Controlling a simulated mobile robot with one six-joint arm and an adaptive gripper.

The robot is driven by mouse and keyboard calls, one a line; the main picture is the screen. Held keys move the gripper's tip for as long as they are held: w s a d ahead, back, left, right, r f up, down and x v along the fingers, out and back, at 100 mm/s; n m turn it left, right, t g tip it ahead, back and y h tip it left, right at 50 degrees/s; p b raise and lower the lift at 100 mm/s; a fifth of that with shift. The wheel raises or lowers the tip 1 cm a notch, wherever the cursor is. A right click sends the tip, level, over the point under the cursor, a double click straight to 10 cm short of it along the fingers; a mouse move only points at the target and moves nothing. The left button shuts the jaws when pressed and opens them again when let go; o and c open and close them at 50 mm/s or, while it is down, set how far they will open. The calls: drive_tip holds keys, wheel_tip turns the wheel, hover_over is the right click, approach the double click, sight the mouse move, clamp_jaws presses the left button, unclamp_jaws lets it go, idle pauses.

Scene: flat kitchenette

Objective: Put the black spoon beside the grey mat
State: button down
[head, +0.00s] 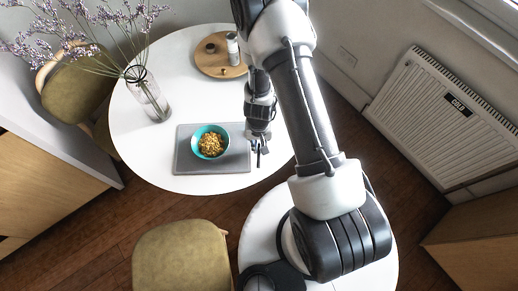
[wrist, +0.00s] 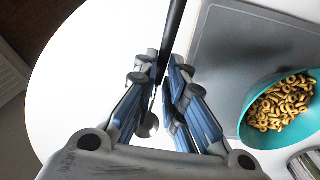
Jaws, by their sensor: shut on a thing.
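The black spoon's dark handle (wrist: 174,34) runs up from between the fingers of my gripper (wrist: 163,68) in the wrist view. My gripper is shut on it. The spoon's lower part is mostly hidden by the fingers. The grey mat (wrist: 225,50) lies just to the right of the spoon in the wrist view, with its edge close to the handle. In the head view my gripper (head: 260,148) is at the right edge of the grey mat (head: 184,163), over the white table. I cannot tell whether the spoon touches the table.
A teal bowl of cereal rings (head: 222,135) stands on the mat. A glass vase (head: 150,98) with flowers is at the left, and a round wooden tray (head: 207,65) with small items is at the back. The white table (head: 160,145) is bare around the mat.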

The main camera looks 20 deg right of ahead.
drive_tip(key=shift+f+b, duration=0.55)
drive_tip(key=shift+f, duration=0.55)
drive_tip(key=shift+f+b, duration=0.25)
drive_tip(key=shift+b, duration=0.05)
drive_tip(key=c, duration=1.7)
unclamp_jaws()
drive_tip(key=shift+o, duration=0.2)
drive_tip(key=shift+r, duration=0.15)
